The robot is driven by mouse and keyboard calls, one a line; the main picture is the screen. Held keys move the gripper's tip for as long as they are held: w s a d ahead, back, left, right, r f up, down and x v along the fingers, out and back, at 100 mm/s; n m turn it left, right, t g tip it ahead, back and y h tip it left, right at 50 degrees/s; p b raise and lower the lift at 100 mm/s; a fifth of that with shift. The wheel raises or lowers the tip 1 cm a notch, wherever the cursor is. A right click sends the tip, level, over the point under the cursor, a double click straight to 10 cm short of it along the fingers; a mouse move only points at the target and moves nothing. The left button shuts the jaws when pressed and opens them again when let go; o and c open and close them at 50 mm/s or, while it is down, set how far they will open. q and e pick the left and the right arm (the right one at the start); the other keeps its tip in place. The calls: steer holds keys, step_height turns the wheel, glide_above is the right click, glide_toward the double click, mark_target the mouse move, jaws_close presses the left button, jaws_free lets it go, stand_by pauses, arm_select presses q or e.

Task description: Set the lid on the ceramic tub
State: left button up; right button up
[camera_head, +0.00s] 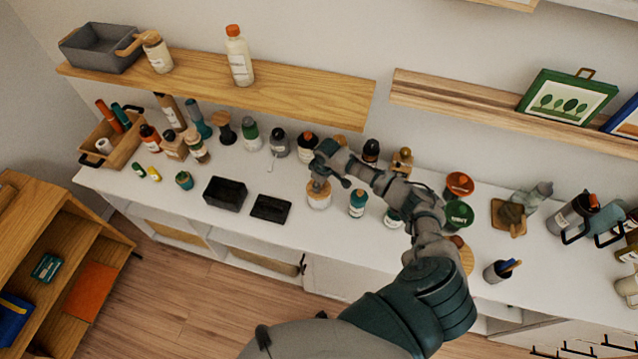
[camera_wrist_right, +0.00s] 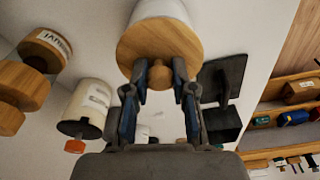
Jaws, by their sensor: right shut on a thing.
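The ceramic tub (camera_head: 319,203) is a pale round jar standing on the white counter, just below my right gripper (camera_head: 322,180). The lid (camera_head: 316,187) is a round wooden disc with a small knob. In the right wrist view my right gripper (camera_wrist_right: 161,78) has its fingers on both sides of the knob of the lid (camera_wrist_right: 139,43), shut on it. The white wall of the tub (camera_wrist_right: 161,8) shows directly behind the disc. The lid lines up with the tub's top; I cannot tell whether it rests on the rim or hovers slightly above. My left gripper is out of view.
A black open box (camera_head: 225,194) and a flat black piece (camera_head: 270,208) lie left of the tub. A teal-labelled bottle (camera_head: 357,204) stands close on its right. Several bottles line the back under a wooden shelf (camera_head: 290,96). The counter's front strip is fairly clear.

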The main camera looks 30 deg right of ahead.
stand_by(0.3)
steer(key=o, duration=1.5)
steer(key=shift+r, duration=0.1)
steer(key=shift+r+p, duration=1)
steer(key=shift+r, duration=2.4)
jaws_close()
